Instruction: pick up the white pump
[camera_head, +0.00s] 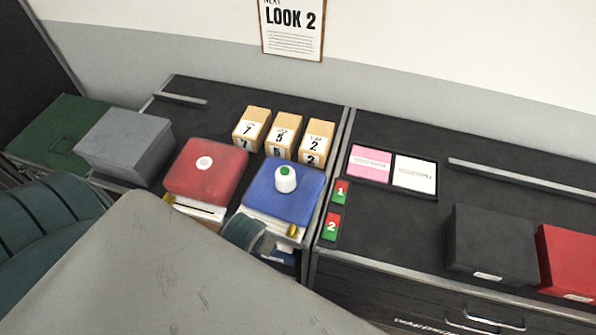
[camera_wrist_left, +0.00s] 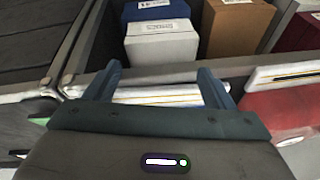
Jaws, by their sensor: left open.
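No shoe shows clearly as a white pump in either view. A small white rounded thing with a green top (camera_head: 285,180) stands on the blue lid (camera_head: 262,192) in the head view; I cannot tell whether it is the pump. My left gripper (camera_head: 258,238) is at the front edge of the blue-lidded box, partly hidden by my own arm. In the left wrist view my left gripper (camera_wrist_left: 160,88) is open, its fingers apart, with a white yellow-striped edge (camera_wrist_left: 160,95) showing between them. Whether it touches that edge is unclear. My right gripper is not in view.
A red-lidded box (camera_head: 207,172) stands left of the blue one, with several numbered tan boxes (camera_head: 283,133) behind. A pink card (camera_head: 370,161), a black box (camera_head: 490,243) and a red box (camera_head: 570,262) are right. A white box (camera_wrist_left: 165,43) sits in a compartment ahead.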

